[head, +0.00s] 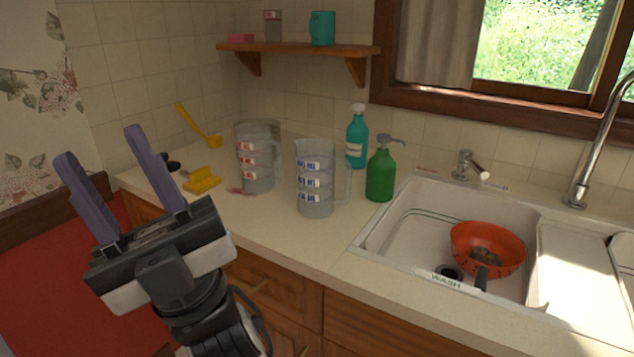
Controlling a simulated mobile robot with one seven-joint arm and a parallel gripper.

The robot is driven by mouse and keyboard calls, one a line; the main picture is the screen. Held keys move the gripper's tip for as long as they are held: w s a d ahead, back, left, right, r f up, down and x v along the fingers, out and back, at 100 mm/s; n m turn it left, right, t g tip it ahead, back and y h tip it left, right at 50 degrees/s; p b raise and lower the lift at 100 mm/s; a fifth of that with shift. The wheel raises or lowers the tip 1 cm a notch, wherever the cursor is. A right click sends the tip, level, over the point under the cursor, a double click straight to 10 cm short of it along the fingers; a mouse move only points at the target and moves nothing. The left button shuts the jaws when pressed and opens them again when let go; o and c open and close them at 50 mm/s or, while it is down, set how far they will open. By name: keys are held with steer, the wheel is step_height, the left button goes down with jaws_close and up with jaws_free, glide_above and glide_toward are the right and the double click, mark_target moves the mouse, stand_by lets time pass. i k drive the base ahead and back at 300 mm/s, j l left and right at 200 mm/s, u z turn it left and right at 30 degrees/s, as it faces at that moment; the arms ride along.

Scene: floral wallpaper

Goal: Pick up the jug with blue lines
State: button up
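A clear jug with blue lines (316,190) stands upright on the counter, left of the green soap bottle, with its handle to the right. A similar clear jug with red lines (256,165) stands just behind it to the left. My gripper (104,148) is in the left foreground, its two purple fingers spread apart and pointing up. It is open and empty, well to the left of both jugs and apart from them.
A green pump bottle (381,174) and a teal bottle (357,138) stand right of the blue-lined jug. A sink (400,237) with a red colander (487,243) lies at right. Yellow items (202,181) lie at left. A wooden shelf (300,48) hangs above. The counter front (275,228) is clear.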

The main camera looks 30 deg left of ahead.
mark_target(316, 158)
steer(key=k+j, duration=0.1)
steer(key=j, duration=0.2)
steer(key=k+j, duration=0.1)
steer(key=j, duration=0.2)
steer(key=k+j, duration=0.1)
steer(key=j, duration=0.2)
steer(key=i, duration=0.95)
steer(key=j+u, duration=0.05)
